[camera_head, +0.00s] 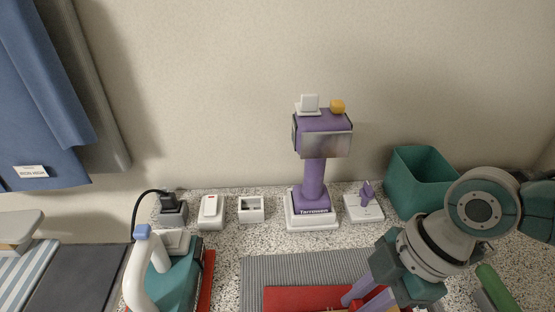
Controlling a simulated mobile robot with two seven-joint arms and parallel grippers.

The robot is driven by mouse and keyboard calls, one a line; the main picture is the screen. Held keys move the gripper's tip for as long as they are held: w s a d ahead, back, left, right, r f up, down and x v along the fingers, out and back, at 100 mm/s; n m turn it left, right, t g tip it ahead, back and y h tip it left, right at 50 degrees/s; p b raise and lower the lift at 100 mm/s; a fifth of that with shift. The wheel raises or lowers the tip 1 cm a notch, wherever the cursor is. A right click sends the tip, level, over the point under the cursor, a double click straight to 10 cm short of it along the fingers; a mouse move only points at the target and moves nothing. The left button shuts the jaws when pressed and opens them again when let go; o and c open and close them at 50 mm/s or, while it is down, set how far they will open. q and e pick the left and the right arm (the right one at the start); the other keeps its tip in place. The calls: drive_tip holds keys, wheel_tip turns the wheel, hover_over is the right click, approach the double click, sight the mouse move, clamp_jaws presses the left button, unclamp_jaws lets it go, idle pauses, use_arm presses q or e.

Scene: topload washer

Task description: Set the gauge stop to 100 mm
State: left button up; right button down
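I cannot make out a gauge stop or a millimetre scale in this view. A purple upright machine (314,178) stands on a white base at the back of the speckled counter, with a clear shield on its head. A teal device (177,279) with a white lever (136,275) stands at the lower left. My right gripper (357,303) reaches in from the right, over the red board (292,298) at the bottom edge. Its two purple fingers look apart, with red showing between them; their tips are near the frame edge. My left gripper is not in view.
A teal bin (420,178) stands behind my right arm. A white switch box (211,211), a small open white box (251,208) and a white plate with a purple knob (366,193) line the back. A grey ribbed mat (262,269) lies in front. Blue cloth (40,95) hangs left.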

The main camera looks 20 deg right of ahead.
drive_tip(key=shift+d, duration=0.1)
drive_tip(key=c, duration=0.8)
unclamp_jaws()
drive_tip(key=shift+o, duration=0.2)
drive_tip(key=v, duration=1)
drive_tip(key=shift+p, duration=0.35)
drive_tip(key=shift+s, duration=0.1)
